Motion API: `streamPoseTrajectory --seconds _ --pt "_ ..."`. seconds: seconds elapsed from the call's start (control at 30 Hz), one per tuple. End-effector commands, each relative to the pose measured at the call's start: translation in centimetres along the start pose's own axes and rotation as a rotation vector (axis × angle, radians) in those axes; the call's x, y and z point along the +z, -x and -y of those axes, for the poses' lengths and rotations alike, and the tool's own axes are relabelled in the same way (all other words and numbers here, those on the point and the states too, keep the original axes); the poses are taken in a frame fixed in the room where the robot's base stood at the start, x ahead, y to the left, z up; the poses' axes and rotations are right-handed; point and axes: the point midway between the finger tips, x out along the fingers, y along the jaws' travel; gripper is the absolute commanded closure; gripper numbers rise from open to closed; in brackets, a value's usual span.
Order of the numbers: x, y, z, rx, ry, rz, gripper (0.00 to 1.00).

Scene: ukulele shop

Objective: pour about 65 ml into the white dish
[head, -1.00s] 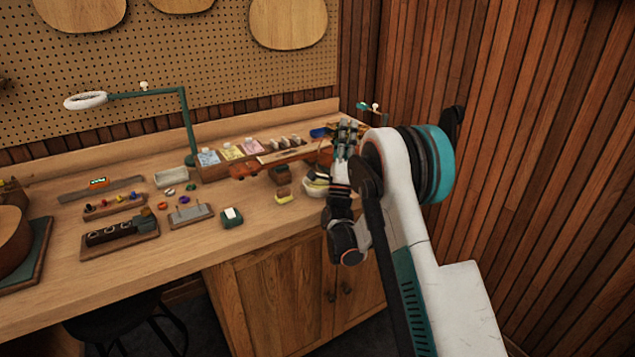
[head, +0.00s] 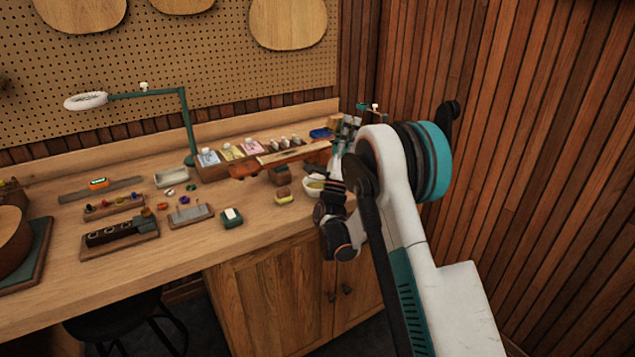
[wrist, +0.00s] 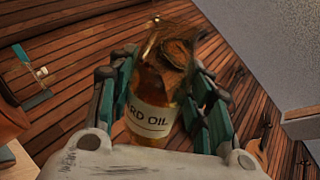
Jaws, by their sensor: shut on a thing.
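My gripper (wrist: 160,98) is shut on an amber glass bottle (wrist: 160,92) whose pale label reads "RD OIL" in part. The bottle's mouth end shows at the top of the wrist view, and the tilted background shows the wrist is rolled. In the head view my gripper (head: 348,128) is at the bench's right end, partly hidden by my arm, and the bottle cannot be made out. The white dish (head: 310,193) stands on the bench just below and left of my gripper, with something yellowish inside. My arm partly covers it. No stream of oil can be made out.
Bottles in a wooden rack (head: 215,172) and a reddish-brown instrument neck (head: 290,158) lie behind. A green lamp (head: 188,125) stands further left. The wood-slat wall (head: 520,130) is close on the right.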

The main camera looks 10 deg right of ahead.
Motion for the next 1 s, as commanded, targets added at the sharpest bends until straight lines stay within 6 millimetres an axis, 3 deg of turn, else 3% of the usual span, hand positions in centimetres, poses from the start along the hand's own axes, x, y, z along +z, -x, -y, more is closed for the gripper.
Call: streamPoseTrajectory --seconds 0.47,0.63,1.0 --pt "0.6 -0.88 0.54 -0.002 -0.122 -0.151 0.83" --pt "0.49 -0.31 0.06 -0.003 -0.174 -0.217 0.83" --pt "0.41 -0.25 0.0 -0.004 -0.187 -0.235 0.83"
